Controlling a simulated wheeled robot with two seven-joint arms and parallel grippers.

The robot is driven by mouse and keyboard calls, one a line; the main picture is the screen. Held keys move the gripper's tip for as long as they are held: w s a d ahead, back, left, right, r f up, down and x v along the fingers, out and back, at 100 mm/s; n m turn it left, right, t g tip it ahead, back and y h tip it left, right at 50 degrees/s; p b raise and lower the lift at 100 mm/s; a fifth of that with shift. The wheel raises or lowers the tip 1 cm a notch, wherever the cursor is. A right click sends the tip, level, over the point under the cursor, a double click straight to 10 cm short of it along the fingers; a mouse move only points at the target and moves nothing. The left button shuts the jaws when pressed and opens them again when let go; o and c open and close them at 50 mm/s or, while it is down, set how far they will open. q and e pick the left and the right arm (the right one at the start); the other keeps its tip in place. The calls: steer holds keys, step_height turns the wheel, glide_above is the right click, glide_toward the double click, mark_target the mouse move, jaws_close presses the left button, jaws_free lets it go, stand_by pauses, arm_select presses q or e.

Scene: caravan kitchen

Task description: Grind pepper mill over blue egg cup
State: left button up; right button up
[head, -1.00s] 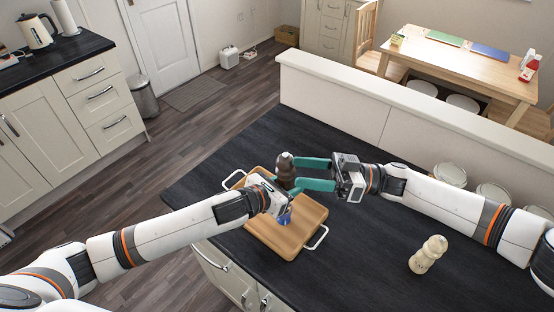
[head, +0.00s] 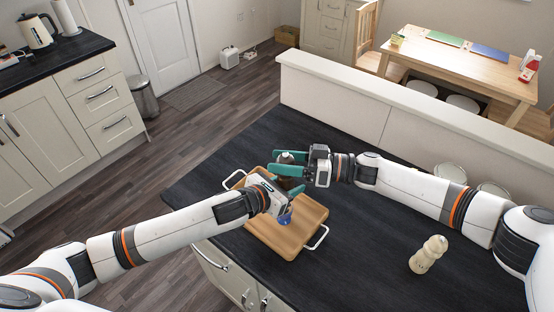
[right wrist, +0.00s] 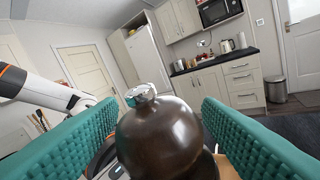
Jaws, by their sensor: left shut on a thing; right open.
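The dark brown pepper mill (head: 285,157) stands about upright above the wooden tray (head: 262,232). My left gripper (head: 290,188) is shut on its lower part, which is mostly hidden. My right gripper (head: 287,163) is open, with its teal fingers on either side of the mill's top. In the right wrist view the mill's round dark head (right wrist: 158,138) with a metal knob sits between the spread fingers, with a gap visible at each side. The blue egg cup (head: 285,219) is on the tray just below my left gripper, partly hidden by it.

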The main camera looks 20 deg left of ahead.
steer(key=shift+s+a, duration=0.1)
steer(key=shift+a, duration=0.6)
steer(key=c, duration=1)
steer(key=shift+m+t, duration=0.3)
steer(key=shift+t, duration=0.2)
